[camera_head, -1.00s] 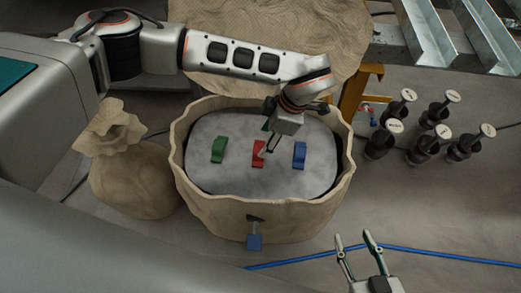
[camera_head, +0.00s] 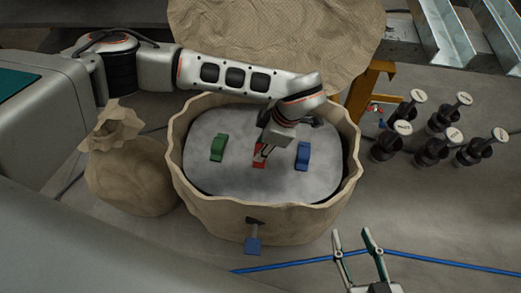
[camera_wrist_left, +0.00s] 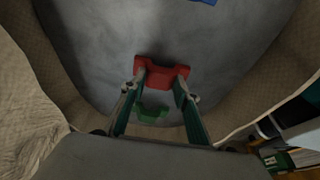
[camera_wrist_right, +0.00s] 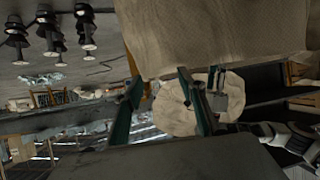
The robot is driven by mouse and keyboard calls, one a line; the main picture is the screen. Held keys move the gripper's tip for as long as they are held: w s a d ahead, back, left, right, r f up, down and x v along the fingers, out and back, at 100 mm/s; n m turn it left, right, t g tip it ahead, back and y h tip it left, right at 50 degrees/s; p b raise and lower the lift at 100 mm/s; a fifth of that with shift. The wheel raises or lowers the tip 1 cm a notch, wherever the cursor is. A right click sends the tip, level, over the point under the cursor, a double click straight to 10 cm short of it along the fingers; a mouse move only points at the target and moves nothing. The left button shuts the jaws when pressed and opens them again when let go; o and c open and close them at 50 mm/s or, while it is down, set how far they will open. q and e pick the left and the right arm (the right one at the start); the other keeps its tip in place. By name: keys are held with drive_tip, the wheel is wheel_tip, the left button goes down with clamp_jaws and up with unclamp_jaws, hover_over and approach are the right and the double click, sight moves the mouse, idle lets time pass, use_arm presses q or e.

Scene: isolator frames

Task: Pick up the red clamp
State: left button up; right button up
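The red clamp (camera_head: 259,160) stands on the grey surface inside a tan sack-like tub, between a green clamp (camera_head: 218,148) and a blue clamp (camera_head: 302,156). My left gripper (camera_head: 260,152) is over the red clamp and partly hides it. In the left wrist view the red clamp (camera_wrist_left: 162,74) lies at the fingertips, with the two fingers (camera_wrist_left: 160,88) apart on either side of it. Whether they touch it I cannot tell. My right gripper (camera_head: 357,246) is open and empty, outside the tub at the lower right.
The tub's wavy rim (camera_head: 350,185) stands up around the clamps. A tied sack (camera_head: 132,175) is at its left. Several black posts with light round tops (camera_head: 432,150) stand on the floor at the right. A blue line (camera_head: 450,262) runs along the floor.

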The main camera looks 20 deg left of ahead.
drive_tip(key=shift+s+d+f, duration=0.15)
drive_tip(key=shift+s+f, duration=0.05)
drive_tip(key=shift+s, duration=0.05)
use_arm(q)
drive_tip(key=r, duration=0.2)
drive_tip(key=r+p, duration=0.1)
drive_tip(key=r, duration=0.1)
drive_tip(key=r+p, duration=0.1)
drive_tip(key=r, duration=0.1)
drive_tip(key=shift+w+r, duration=0.2)
drive_tip(key=shift+w, duration=0.05)
wheel_tip(320, 180, up, 14)
drive_tip(key=p, duration=0.4)
drive_tip(key=shift+s+f, duration=0.2)
drive_tip(key=shift+s, duration=0.05)
use_arm(e)
drive_tip(key=shift+n+g+h, duration=0.5)
drive_tip(key=shift+g+h, duration=0.1)
drive_tip(key=d, duration=0.1)
drive_tip(key=s+d+f, duration=0.1)
drive_tip(key=d, duration=0.1)
drive_tip(key=d+f, duration=0.1)
drive_tip(key=shift+s+d, duration=0.2)
drive_tip(key=shift+s, duration=0.05)
drive_tip(key=shift+r, duration=0.15)
